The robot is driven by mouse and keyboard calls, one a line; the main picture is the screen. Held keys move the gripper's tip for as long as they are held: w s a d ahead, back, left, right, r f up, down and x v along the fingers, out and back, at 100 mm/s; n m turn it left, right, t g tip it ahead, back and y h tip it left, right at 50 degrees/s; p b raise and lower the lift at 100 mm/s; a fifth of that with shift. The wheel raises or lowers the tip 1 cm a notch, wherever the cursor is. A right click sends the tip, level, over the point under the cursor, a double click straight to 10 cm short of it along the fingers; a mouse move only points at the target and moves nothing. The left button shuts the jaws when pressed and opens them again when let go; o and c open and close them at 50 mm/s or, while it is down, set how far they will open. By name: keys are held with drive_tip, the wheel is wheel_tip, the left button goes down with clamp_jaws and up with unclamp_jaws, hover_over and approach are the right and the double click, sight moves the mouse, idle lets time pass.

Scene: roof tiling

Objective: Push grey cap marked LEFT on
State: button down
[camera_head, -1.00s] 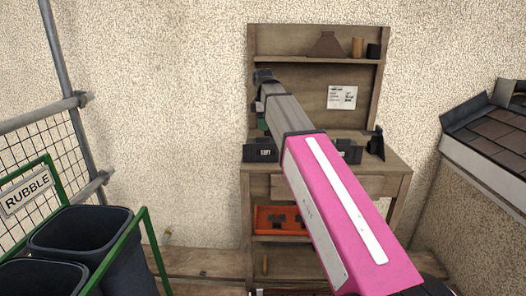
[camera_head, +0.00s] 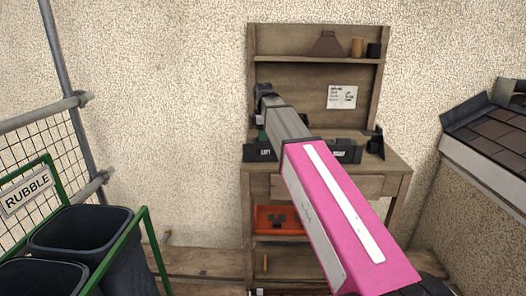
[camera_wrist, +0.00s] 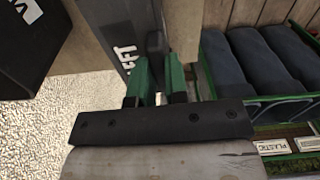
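In the wrist view, a dark grey piece (camera_wrist: 125,35) carries white letters reading "EFT", with the start of the word hidden. A dark upright tab (camera_wrist: 157,48) stands at its right edge. The green fingers of my gripper (camera_wrist: 158,84) are on both sides of this tab and appear closed on it. In the head view, the dark labelled piece (camera_head: 261,153) is at the left front of the workbench (camera_head: 385,187). My gripper is just above it, mostly hidden behind my arm. I cannot tell whether the cap touches another part.
A second labelled dark piece (camera_head: 344,153) and a dark stand (camera_head: 376,142) are on the bench. An orange tray (camera_head: 265,230) is on the shelf below. Rubble bins (camera_head: 85,232) are at the left and a tiled roof (camera_head: 490,130) at the right. Another dark block (camera_wrist: 35,45) shows in the wrist view.

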drive_tip(key=shift+r, duration=0.15)
idle(0.4)
drive_tip(key=shift+r, duration=2.35)
